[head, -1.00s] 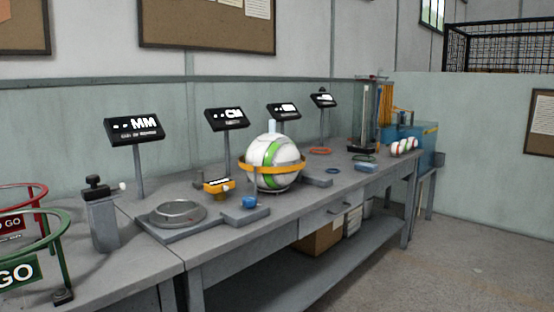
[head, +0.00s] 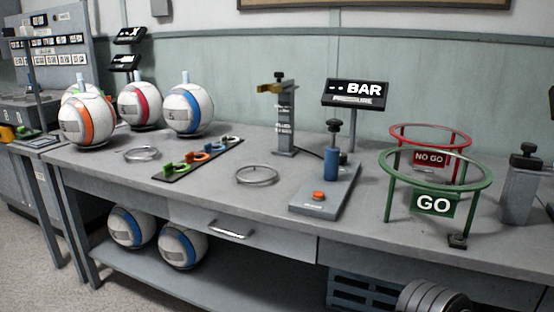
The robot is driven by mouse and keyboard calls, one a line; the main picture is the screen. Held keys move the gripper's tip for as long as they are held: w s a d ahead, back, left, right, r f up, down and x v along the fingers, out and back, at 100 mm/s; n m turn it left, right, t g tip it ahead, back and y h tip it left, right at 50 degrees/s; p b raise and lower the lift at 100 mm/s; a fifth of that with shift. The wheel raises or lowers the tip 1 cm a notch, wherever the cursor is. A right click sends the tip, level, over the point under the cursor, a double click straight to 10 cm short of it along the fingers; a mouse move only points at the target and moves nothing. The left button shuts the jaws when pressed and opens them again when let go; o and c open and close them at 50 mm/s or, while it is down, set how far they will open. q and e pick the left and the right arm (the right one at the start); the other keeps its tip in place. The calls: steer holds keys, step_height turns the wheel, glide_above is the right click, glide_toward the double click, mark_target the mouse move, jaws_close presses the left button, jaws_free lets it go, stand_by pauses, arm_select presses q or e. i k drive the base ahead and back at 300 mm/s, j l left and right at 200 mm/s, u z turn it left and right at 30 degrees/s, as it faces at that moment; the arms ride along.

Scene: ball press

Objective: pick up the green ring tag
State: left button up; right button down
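A green ring tag (head: 176,168) lies at the near-left end of a narrow black strip (head: 206,163) on the workbench. Behind it on the same strip are an orange tag (head: 197,157), a blue tag (head: 215,147) and a pale tag at the far end. The tags are small in this view. Neither of my grippers is in view.
A wire ring (head: 141,154) lies left of the strip and another ring (head: 257,175) lies right of it. Several striped balls (head: 188,110) stand behind to the left. A pressure stand (head: 327,185) and the green GO ring gauge (head: 433,203) are to the right.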

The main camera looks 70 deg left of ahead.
mark_target(168, 169)
steer(key=u, duration=3)
steer(key=i+j, duration=0.95)
steer(key=i, duration=0.3)
steer(key=z, duration=1.5)
